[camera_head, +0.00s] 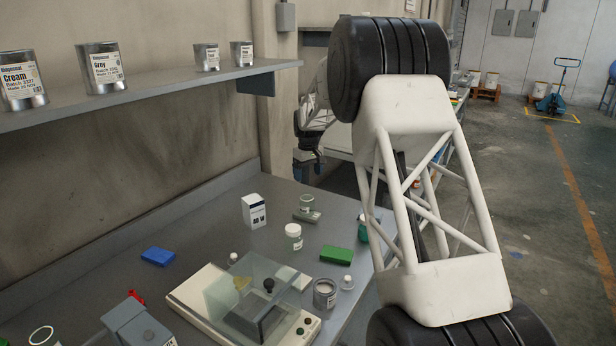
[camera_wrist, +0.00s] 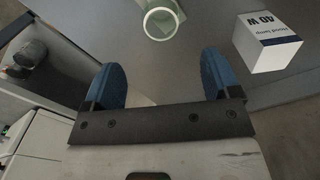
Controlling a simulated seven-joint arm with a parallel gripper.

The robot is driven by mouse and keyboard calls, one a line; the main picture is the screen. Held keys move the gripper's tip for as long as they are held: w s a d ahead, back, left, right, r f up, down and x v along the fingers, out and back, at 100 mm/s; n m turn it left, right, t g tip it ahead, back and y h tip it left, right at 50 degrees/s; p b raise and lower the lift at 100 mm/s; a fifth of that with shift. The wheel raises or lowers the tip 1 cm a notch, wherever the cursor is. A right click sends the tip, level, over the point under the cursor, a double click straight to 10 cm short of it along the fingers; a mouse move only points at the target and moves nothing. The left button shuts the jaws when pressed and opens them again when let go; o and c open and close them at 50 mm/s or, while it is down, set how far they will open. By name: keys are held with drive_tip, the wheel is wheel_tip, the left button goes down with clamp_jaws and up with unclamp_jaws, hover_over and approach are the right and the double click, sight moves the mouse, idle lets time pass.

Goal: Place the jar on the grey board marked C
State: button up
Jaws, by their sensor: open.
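A small pale green, open-topped jar (camera_head: 307,202) stands near the back of the grey bench, at or on a small grey-green board (camera_head: 307,217). I cannot tell whether it rests on that board or just behind it, and no letter C is readable. In the head view my gripper (camera_head: 309,160) hangs above and behind the jar.
A white 40 W lamp box (camera_head: 254,211) stands left of the jar; it shows at right in the wrist view (camera_wrist: 265,42). A white-capped jar (camera_head: 293,237), a green block (camera_head: 336,255), a blue block (camera_head: 158,256) and a balance (camera_head: 250,300) stand nearer. A shelf (camera_head: 150,88) overhangs the bench.

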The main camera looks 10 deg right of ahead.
idle(0.7)
drive_tip(key=s+a+r+m, duration=0.1)
drive_tip(key=s+r, duration=0.4)
drive_tip(key=s, duration=0.5)
drive_tip(key=s+a+r+m+t, duration=0.1)
drive_tip(key=s+r, duration=0.4)
drive_tip(key=s, duration=0.6)
drive_tip(key=s+a+r, duration=0.2)
drive_tip(key=s+r, duration=0.3)
drive_tip(key=s, duration=0.5)
drive_tip(key=s+f+m, duration=0.1)
drive_tip(key=s+f, duration=0.1)
drive_tip(key=s, duration=1.5)
drive_tip(key=s+a+f+m+t, duration=0.1)
drive_tip(key=s+f, duration=0.2)
drive_tip(key=s, duration=1.4)
drive_tip(key=shift+s+a+f+m+t, duration=0.3)
drive_tip(key=shift+s+f+m, duration=0.05)
drive_tip(key=shift+m, duration=0.05)
